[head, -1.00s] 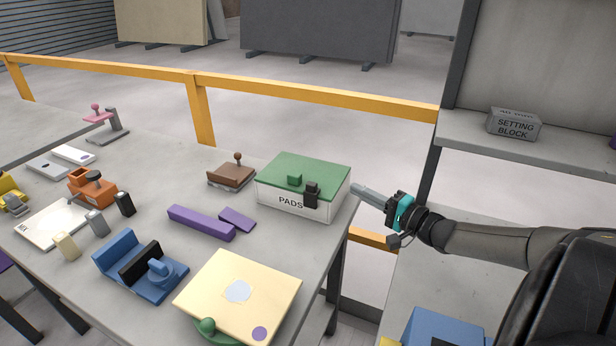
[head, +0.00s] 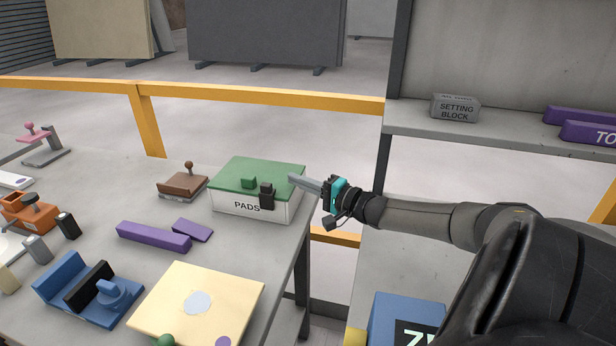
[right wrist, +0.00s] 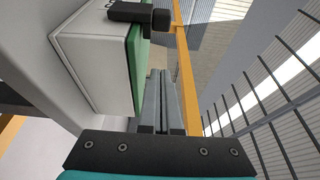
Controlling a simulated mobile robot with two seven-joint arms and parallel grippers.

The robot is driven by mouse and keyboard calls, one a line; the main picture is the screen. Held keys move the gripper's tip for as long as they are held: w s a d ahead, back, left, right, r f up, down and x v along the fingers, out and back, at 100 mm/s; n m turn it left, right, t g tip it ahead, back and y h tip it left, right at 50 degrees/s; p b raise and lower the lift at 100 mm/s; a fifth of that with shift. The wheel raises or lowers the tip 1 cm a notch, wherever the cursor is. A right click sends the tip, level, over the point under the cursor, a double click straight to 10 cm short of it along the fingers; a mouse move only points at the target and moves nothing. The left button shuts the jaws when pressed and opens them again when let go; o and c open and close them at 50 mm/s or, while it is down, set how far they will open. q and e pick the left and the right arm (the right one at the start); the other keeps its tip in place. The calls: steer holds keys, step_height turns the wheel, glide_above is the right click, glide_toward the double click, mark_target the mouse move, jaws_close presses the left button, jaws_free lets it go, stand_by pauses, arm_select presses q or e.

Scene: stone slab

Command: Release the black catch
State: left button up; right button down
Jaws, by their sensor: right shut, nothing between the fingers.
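The black catch (head: 267,196) sits on the front of the white PADS box (head: 228,205), overlapping its green lid (head: 262,172). The lid lies flat on the box. My right gripper (head: 291,179) is shut and empty, just right of the box near its right edge. In the right wrist view the shut fingers (right wrist: 158,90) point along the green lid's side, and the black catch (right wrist: 140,14) shows at the top, beyond the fingertips. A small gap appears between fingers and catch. My left gripper is not in view.
Left of the box are a brown block with a knob (head: 183,186) and purple bars (head: 153,236). A cream slab (head: 232,293) lies in front. A yellow rail (head: 260,96) runs behind. A grey SETTING BLOCK (head: 455,108) stands on the right shelf.

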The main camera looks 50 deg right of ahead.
mark_target(279, 194)
steer(key=w, duration=0.1)
steer(key=w+b, duration=0.1)
steer(key=w, duration=0.2)
steer(key=shift+a+b, duration=0.25)
steer(key=shift+b, duration=0.05)
steer(key=shift+w+a, duration=0.2)
steer(key=shift+s+a+p, duration=0.4)
steer(key=shift+a+p, duration=0.15)
steer(key=shift+a, duration=0.1)
steer(key=shift+s+a+p, duration=0.25)
steer(key=shift+s+a, duration=0.05)
steer(key=shift+a, duration=0.2)
steer(key=shift+s+a+p, duration=0.25)
steer(key=shift+a, duration=0.25)
